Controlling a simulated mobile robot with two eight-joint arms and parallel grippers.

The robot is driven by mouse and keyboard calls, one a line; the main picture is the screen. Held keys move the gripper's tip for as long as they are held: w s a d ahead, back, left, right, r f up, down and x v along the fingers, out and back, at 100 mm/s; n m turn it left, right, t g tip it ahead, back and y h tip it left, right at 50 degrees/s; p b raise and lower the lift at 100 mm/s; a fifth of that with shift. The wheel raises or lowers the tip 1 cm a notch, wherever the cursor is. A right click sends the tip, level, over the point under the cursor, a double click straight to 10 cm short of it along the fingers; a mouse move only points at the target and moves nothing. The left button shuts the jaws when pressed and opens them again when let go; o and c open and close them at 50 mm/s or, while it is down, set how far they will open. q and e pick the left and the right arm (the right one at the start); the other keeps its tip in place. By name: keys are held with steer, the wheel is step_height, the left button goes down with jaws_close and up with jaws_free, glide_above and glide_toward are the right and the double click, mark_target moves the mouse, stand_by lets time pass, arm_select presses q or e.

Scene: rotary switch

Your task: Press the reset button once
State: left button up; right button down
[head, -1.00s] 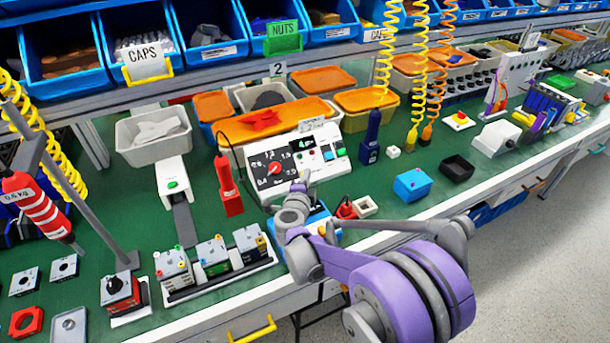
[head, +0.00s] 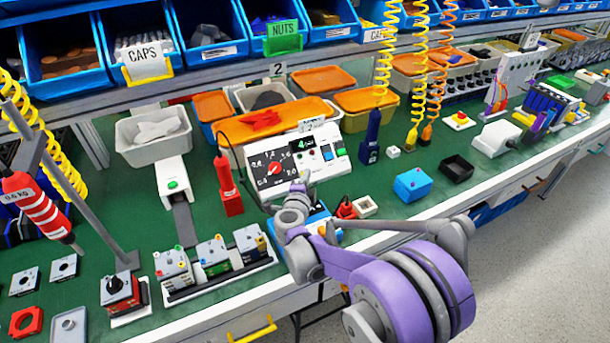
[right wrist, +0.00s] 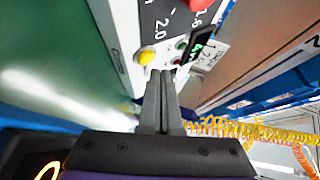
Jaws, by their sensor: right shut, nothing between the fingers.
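The white control panel (head: 337,172) stands on the green bench, with a red knob (head: 275,168), a dark display (head: 304,145) and coloured buttons on its face. My right gripper (head: 299,186) is at the panel's lower front edge, shut and empty. In the right wrist view its fingertips (right wrist: 161,74) point at the panel, close beside a round yellow button (right wrist: 145,57). I cannot tell whether they touch it. My gripper hides that button in the head view. No reset label can be read. My left gripper is not in view.
A red bottle-like tool (head: 228,190) stands left of the panel, and a dark blue one (head: 371,140) right of it. A blue box (head: 412,184) and a black tray (head: 457,166) are further right. Switch modules on a rail (head: 215,258) lie at the front left.

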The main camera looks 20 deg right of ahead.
steer(key=shift+w+f, duration=0.1)
steer(key=shift+f, duration=0.05)
steer(key=shift+w+f+b, duration=0.1)
steer(key=shift+f+b, duration=0.05)
steer(key=shift+b, duration=0.2)
